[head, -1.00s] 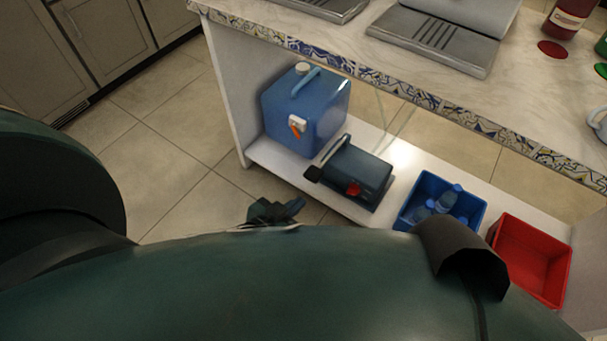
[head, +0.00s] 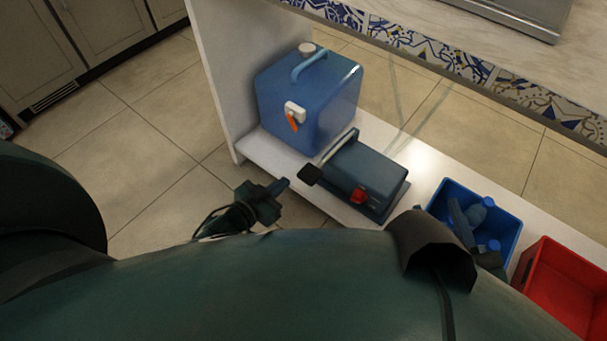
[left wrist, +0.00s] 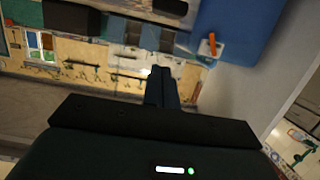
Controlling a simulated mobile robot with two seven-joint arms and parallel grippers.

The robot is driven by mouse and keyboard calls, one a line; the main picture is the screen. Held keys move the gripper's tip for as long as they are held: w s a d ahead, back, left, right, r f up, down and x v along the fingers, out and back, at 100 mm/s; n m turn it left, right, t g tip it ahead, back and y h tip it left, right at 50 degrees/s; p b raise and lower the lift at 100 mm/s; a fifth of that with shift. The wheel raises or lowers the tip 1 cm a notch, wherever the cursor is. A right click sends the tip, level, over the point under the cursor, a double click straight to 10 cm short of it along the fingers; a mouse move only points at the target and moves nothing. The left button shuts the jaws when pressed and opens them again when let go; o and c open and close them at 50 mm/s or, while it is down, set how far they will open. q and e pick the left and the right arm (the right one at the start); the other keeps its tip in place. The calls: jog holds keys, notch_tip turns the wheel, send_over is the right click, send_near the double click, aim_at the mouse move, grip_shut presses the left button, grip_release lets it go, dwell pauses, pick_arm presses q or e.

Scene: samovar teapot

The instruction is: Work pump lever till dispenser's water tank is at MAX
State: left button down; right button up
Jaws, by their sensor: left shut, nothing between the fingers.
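The pump (head: 368,176) is a dark blue box with a red part on its front, on the low white shelf. Its lever (head: 340,147) is a grey bar ending in a black pad (head: 309,175) at the pump's left. My left gripper (head: 287,184) is shut and empty, its tips just left of the pad; I cannot tell whether they touch. In the left wrist view the shut fingers (left wrist: 162,86) point away from the camera. A dark shape over the blue bin may be my right gripper; its jaws are unclear. The dispenser's tank and MAX mark are not seen.
A blue jug (head: 310,98) with an orange-levered tap stands behind the pump. It also shows in the left wrist view (left wrist: 240,30). A blue bin (head: 506,222) with bottles and a red bin (head: 567,285) stand right. The shelf (head: 265,155) has a white side panel (head: 215,70).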

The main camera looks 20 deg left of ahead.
pick_arm(q)
jog(key=b, duration=0.5)
send_over(304, 168)
jog(key=s+d, duration=0.1)
jog(key=s, duration=0.3)
notch_tip(304, 168, down, 3)
notch_tip(304, 168, down, 2)
jog(key=shift+w+d+f+b, duration=0.1)
jog(key=shift+w+d+b, duration=0.05)
jog(key=shift+b, duration=0.5)
jog(key=shift+f+b, duration=0.35)
jog(key=shift+f, duration=0.2)
pick_arm(e)
jog(key=shift+w+a+f+m+t+y, duration=0.1)
jog(key=shift+w+a+m+t+y, duration=0.1)
jog(key=shift+a+m+t+y, duration=0.35)
pick_arm(q)
jog(key=shift+f, duration=0.15)
pick_arm(e)
jog(key=shift+a, duration=0.1)
